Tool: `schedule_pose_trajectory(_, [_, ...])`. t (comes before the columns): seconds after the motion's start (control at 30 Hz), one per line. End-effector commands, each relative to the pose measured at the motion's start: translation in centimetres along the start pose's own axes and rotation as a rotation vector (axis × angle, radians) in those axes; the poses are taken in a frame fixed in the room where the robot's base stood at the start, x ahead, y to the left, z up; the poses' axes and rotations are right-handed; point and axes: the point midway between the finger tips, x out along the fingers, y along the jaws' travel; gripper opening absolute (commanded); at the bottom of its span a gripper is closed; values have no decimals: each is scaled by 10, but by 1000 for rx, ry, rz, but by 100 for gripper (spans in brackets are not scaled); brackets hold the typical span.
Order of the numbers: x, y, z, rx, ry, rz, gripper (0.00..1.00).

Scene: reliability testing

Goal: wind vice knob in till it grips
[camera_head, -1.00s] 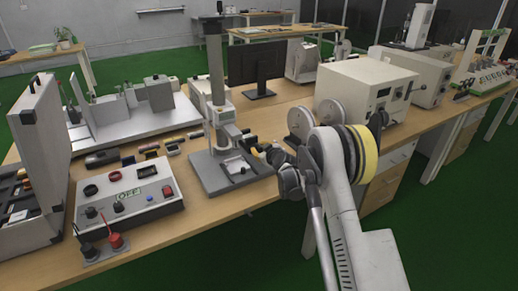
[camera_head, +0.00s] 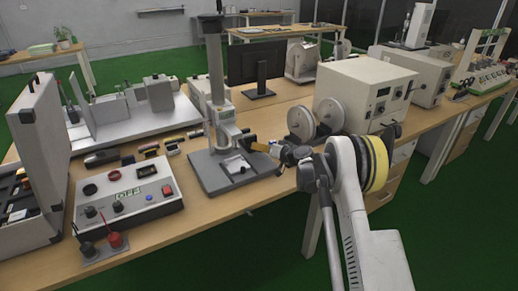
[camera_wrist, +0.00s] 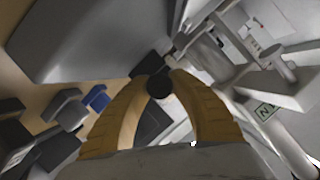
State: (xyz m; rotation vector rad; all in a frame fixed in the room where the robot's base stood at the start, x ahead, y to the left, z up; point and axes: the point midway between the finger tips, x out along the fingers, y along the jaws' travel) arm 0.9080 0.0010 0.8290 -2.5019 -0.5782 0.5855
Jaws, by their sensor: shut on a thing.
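A grey column stand (camera_head: 213,90) rises from a flat base on the bench, with the small light vice (camera_head: 236,165) low on it. My gripper (camera_head: 254,146) reaches in from the right at the vice's right side. In the wrist view my gripper's two yellow fingers (camera_wrist: 165,80) curve together around the dark round knob (camera_wrist: 160,86) and are shut on it. The knob is hidden or too small to tell in the head view. Whether the vice's jaws touch a workpiece cannot be made out.
A control box (camera_head: 128,200) with knobs and buttons stands left of the stand, with small tools (camera_head: 150,148) behind it. A monitor (camera_head: 250,66) stands behind. Reels (camera_head: 301,122) and a power unit (camera_head: 365,90) are to the right. The front bench edge passes below my arm.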

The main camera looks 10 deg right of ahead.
Motion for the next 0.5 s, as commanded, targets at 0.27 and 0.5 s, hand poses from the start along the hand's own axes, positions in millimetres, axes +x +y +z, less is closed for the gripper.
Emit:
schedule_pose_trajectory(0.27, [0, 1, 0, 222, 6, -87, 0])
schedule_pose_trajectory(0.5, [0, 1, 0, 361, 10, -141, 0])
